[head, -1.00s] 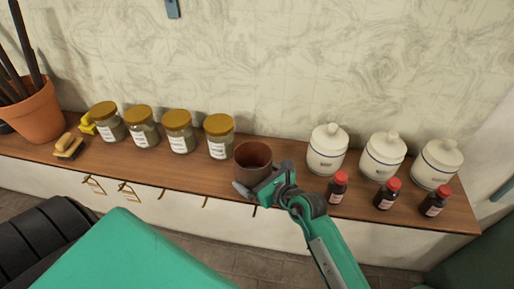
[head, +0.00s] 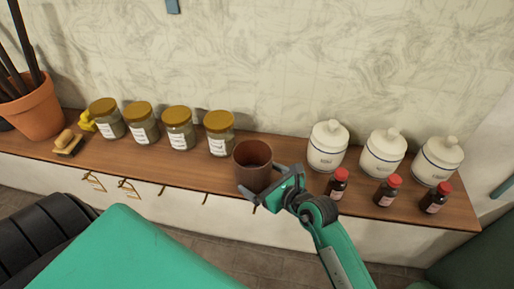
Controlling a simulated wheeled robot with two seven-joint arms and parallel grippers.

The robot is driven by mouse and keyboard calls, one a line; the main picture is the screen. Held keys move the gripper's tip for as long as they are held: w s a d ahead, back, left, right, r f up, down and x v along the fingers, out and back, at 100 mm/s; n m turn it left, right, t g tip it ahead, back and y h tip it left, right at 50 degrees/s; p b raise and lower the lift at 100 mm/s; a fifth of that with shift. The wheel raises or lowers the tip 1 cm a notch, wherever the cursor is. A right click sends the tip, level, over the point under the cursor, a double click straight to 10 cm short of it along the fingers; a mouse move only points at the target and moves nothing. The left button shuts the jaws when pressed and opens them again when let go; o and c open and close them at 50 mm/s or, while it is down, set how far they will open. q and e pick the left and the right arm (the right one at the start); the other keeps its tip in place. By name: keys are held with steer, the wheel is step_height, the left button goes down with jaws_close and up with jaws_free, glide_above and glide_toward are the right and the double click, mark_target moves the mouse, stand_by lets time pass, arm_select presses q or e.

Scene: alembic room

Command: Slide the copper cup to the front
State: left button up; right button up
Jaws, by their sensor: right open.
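The copper cup (head: 252,168) stands upright on the wooden top of the long cabinet, between the glass jars and the white canisters. It is brown, with its open mouth facing up. My right gripper (head: 262,195) is at the front right side of the cup, with its jaws open. One finger shows in front of the cup and the other at its right side. I cannot tell whether the fingers touch the cup. My left gripper is not in view.
Several glass jars (head: 180,138) with gold lids stand left of the cup. White lidded canisters (head: 327,152) and small red-capped bottles (head: 337,186) stand to the right. A brush (head: 69,148) and a terracotta pot (head: 37,113) are at the far left. The cabinet's front edge (head: 150,178) is close.

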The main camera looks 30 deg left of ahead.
steer(key=b+v, duration=0.2)
steer(key=v, duration=0.8)
steer(key=shift+s+d+b, duration=0.2)
steer(key=shift+d+b, duration=0.1)
steer(key=shift+b, duration=0.1)
